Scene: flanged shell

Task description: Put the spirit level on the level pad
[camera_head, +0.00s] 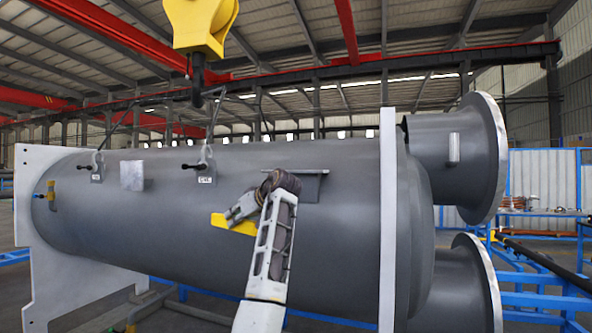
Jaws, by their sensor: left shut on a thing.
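The yellow spirit level (243,227) is in the jaws of my left gripper (233,214), in front of the middle of the grey shell. The gripper covers part of it, and it looks slightly tilted. A flat grey bracket with a ledge (310,186) stands out from the shell just right of my left wrist; it looks like the level pad, and its left part is hidden behind my arm. Nothing shows on its visible part. My right gripper is not in view.
The large grey shell (330,240) lies between a white end plate (30,200) and a white flange (388,220). A yellow hoist (200,25) hangs above, with slings to two lugs (97,167) (205,165). Flanged nozzles (483,160) stick out at right.

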